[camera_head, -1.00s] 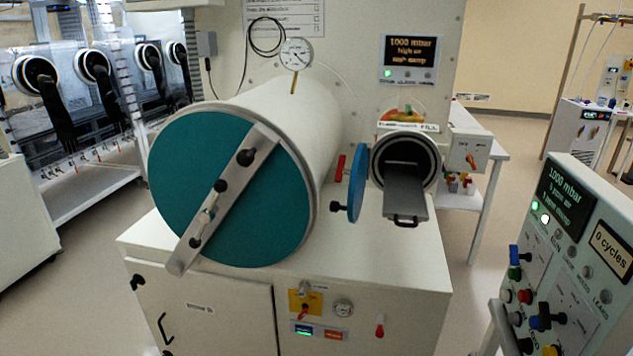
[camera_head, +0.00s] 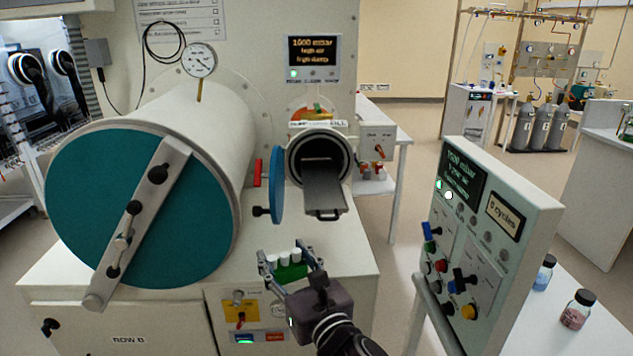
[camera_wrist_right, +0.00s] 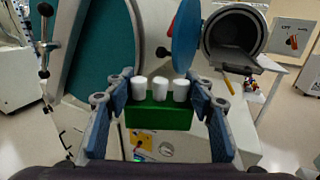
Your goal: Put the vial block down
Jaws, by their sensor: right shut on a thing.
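The green vial block (camera_head: 291,272) holds white-capped vials in a row. My right gripper (camera_head: 287,265) is shut on it and holds it upright in front of the cabinet, below the small antechamber. In the right wrist view the block (camera_wrist_right: 158,115) sits between the two blue-padded fingers of the gripper (camera_wrist_right: 160,108), with three white caps on top. The small antechamber (camera_head: 320,158) is open, its round blue door (camera_head: 276,185) swung to the left. A grey tray (camera_head: 325,190) sticks out of it, empty. My left gripper does not show.
The large antechamber with a teal door (camera_head: 120,225) stands at the left. A control panel (camera_head: 485,225) stands at the right, near my right arm. Two dark-capped jars (camera_head: 575,312) stand on a white bench behind it. The cabinet top (camera_head: 350,235) below the tray looks clear.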

